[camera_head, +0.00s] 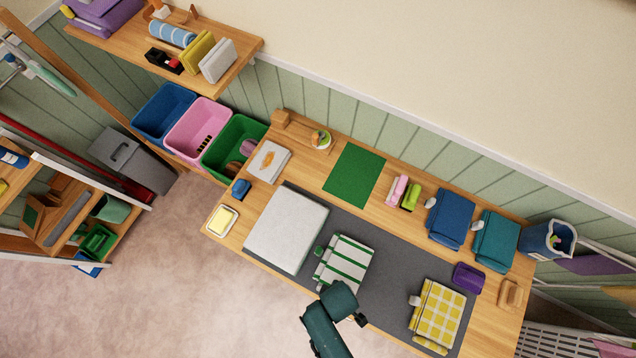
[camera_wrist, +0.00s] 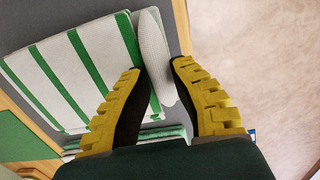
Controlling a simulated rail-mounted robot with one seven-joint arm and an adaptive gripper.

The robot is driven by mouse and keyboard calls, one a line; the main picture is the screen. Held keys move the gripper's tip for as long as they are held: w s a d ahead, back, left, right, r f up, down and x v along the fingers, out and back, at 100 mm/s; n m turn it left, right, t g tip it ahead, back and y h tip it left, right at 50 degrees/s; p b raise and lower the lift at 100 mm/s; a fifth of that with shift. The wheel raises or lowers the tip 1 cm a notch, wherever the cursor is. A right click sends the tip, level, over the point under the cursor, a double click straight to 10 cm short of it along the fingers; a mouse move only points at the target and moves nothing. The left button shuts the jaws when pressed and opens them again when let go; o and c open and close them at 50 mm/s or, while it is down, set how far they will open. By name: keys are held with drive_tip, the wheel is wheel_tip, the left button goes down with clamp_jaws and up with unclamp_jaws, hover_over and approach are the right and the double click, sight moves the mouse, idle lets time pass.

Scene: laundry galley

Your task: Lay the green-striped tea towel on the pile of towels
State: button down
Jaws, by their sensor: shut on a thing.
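The green-striped tea towel (camera_head: 345,262), white with green bands, lies folded on the grey mat, right of a white folded cloth or pad (camera_head: 287,228). It also fills the upper left of the wrist view (camera_wrist: 75,75). My gripper (camera_wrist: 160,72) is closed on a pale, ridge-like part at the towel's front edge. In the head view my teal wrist covers the fingers. Folded blue (camera_head: 452,216), teal (camera_head: 491,240) and yellow-checked (camera_head: 437,312) towels lie to the right. I cannot tell which of them is the pile.
The grey mat (camera_head: 385,285) is bare between the striped and yellow-checked towels. A purple block (camera_head: 468,278) sits near the teal towel. Pink (camera_head: 396,190) and lime (camera_head: 411,197) items stand behind. Bins (camera_head: 197,130) are at the left.

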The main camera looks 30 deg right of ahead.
drive_tip(key=shift+r+p, duration=2.9)
drive_tip(key=shift+r, duration=0.2)
drive_tip(key=shift+r+p, duration=0.35)
drive_tip(key=shift+r, duration=0.95)
